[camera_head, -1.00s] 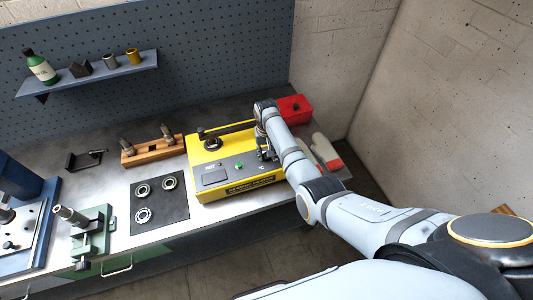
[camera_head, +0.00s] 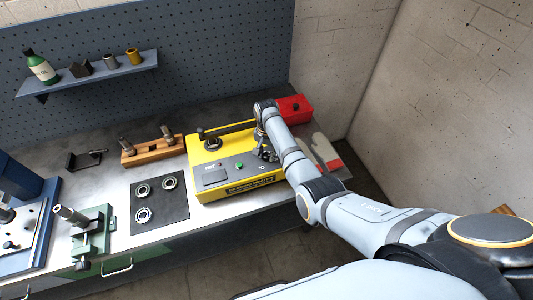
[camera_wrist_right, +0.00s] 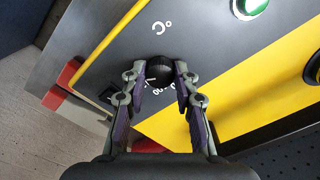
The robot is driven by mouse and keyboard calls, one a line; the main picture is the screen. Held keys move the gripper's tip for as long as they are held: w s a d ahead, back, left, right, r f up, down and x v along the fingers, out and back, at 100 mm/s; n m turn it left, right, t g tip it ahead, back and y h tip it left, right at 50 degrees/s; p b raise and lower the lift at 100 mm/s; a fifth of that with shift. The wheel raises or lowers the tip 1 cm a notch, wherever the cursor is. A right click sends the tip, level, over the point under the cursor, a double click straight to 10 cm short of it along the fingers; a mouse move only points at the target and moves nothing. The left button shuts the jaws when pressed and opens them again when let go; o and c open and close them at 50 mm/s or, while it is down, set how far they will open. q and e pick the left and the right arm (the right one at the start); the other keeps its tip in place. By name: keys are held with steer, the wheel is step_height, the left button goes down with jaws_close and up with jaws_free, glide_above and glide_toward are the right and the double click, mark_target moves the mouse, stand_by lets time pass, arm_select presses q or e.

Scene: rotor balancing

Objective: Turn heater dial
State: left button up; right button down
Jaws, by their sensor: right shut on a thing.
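The yellow bearing heater (camera_head: 236,190) with a dark grey control panel stands on the bench. Its black dial (camera_wrist_right: 160,70) shows in the right wrist view, with scale marks around it and a °C mark beside it. My right gripper (camera_wrist_right: 161,82) is shut on the dial, one finger on each side. In the head view the right gripper (camera_head: 266,154) is over the right end of the panel and hides the dial there. A green button (camera_head: 239,166) sits left of it, and it also shows in the right wrist view (camera_wrist_right: 250,6). My left gripper is not in view.
A red box (camera_head: 295,109) stands behind the heater, and white-and-red gloves (camera_head: 326,150) lie to its right. A dark mat (camera_head: 160,202) with three bearings, a wooden block (camera_head: 153,150) and a green vise (camera_head: 92,238) are to the left.

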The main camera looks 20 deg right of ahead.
mark_target(266, 155)
stand_by(0.3)
steer(key=c, duration=1)
jaws_free()
step_height(266, 155, up, 12)
